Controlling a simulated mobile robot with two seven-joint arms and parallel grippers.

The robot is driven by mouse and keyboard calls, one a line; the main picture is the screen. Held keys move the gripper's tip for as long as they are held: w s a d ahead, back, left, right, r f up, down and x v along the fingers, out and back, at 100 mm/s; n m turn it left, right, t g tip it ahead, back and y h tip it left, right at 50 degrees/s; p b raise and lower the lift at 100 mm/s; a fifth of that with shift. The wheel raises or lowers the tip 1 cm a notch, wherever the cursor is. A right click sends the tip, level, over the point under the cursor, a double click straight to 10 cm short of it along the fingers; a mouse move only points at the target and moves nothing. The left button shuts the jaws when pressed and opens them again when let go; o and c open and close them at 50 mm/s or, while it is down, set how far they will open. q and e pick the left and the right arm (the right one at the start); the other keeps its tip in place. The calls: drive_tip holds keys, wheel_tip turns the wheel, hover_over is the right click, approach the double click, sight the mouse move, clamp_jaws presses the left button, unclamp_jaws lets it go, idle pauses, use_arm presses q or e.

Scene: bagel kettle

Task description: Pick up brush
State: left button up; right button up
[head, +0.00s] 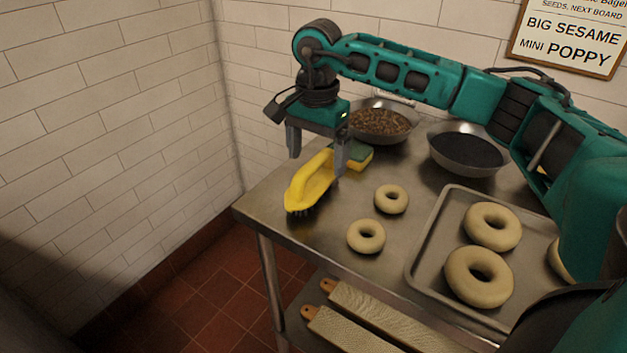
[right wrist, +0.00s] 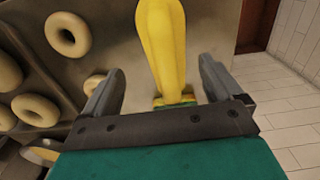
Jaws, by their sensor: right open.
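The yellow brush (head: 312,181) with dark bristles lies near the left corner of the metal table in the head view. My right gripper (head: 316,158) is above the brush's far part, its two fingers apart. In the right wrist view the brush (right wrist: 162,45) runs lengthwise between the open fingers of my right gripper (right wrist: 160,85). It is not gripped; whether a finger touches it I cannot tell. My left gripper is not in view.
A green and yellow sponge (head: 360,157) lies just behind the brush. Two small bagels (head: 391,199) sit to its right. A tray (head: 425,237) holds large bagels. Bowls of brown seeds (head: 379,122) and dark seeds (head: 467,150) stand behind. Boards (head: 375,315) lie on a lower shelf.

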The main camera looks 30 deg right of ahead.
sight(313, 180)
drive_tip(key=f, duration=0.5)
drive_tip(key=shift+w+a+f, duration=0.1)
drive_tip(key=shift+w, duration=0.3)
drive_tip(key=c, duration=1.2)
